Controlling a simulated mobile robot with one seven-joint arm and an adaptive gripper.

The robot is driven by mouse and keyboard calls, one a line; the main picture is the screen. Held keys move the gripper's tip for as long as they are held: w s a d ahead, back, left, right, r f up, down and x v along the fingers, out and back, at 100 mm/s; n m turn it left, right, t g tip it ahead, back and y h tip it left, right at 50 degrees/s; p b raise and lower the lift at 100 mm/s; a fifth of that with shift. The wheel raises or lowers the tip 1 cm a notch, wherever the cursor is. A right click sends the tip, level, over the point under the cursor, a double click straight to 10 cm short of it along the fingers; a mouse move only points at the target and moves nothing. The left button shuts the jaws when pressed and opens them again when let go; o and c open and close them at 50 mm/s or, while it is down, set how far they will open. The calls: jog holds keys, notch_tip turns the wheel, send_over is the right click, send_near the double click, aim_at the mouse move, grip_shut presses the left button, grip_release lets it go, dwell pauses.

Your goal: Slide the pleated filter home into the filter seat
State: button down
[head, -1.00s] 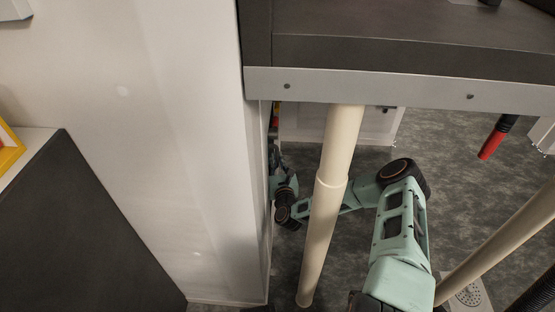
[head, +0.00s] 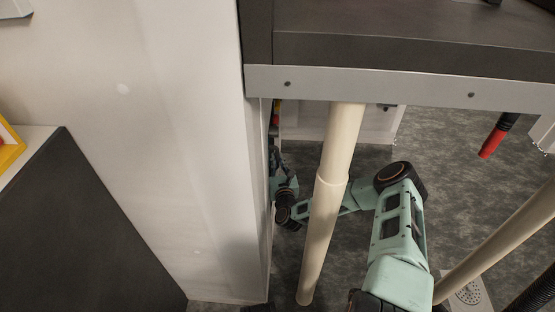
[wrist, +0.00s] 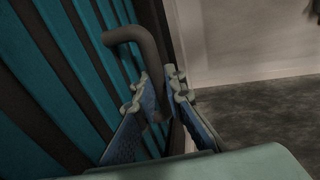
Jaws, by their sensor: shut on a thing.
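The pleated filter (wrist: 45,85) fills the left of the wrist view, with teal pleats between dark ribs. A dark bent handle (wrist: 128,35) stands out from its face. My gripper (wrist: 163,92) is shut on this handle, with one blue-padded finger on either side of its lower part. The filter seat cannot be made out. In the head view the filter is hidden, and the white wall's edge and a cream pipe partly cover my arm's far end.
The white wall (head: 150,140) stands left of my arm. A cream pipe (head: 329,205) runs down in front of my arm. The dark bench (head: 410,55) hangs over it at upper right.

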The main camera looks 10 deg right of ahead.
jog(key=shift+f, duration=0.35)
dwell(0.4)
